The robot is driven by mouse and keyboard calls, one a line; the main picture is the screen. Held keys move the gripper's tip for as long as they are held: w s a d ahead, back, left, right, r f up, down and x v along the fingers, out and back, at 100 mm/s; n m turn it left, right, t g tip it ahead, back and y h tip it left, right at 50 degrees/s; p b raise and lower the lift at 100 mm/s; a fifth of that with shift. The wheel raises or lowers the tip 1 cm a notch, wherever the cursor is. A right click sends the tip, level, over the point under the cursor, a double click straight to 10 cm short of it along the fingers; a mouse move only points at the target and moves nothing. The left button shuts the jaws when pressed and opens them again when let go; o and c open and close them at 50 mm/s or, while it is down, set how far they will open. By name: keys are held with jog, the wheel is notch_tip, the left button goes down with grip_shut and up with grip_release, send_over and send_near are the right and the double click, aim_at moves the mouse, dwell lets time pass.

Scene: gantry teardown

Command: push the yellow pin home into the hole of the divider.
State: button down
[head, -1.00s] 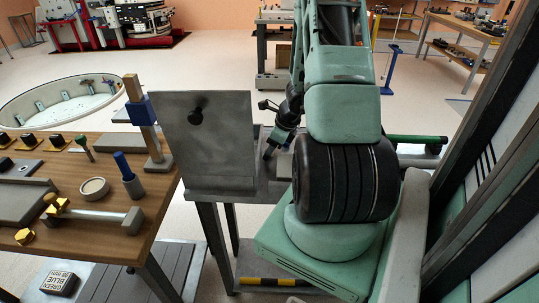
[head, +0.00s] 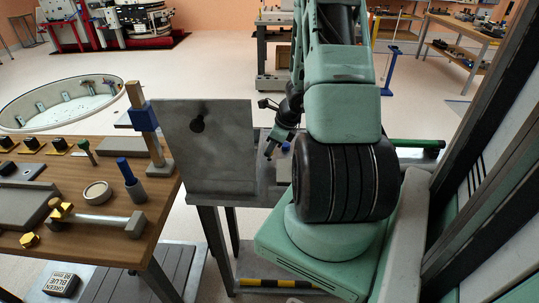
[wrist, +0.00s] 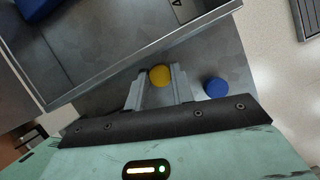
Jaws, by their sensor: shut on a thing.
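In the wrist view, the round yellow end of the pin (wrist: 160,75) sits between the two grey fingers of my gripper (wrist: 159,88), which are shut on it. In the head view, a grey upright plate, which looks like the divider (head: 229,148), stands on a grey stand left of my arm. It has a dark round hole (head: 197,125) in its upper half. My gripper (head: 269,151) shows small and dark to the right of this plate. The yellow pin cannot be made out there. I cannot tell whether the pin touches the divider.
A blue round piece (wrist: 216,88) lies just right of the fingers in the wrist view. A grey panel edge (wrist: 115,78) runs across above them. In the head view, a wooden table (head: 105,238) with several tools stands left of the plate. A green bar (head: 416,143) lies at right.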

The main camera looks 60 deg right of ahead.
jog(key=shift+r+p, duration=2.4)
jog(key=shift+r, duration=0.55)
jog(key=shift+r, duration=0.1)
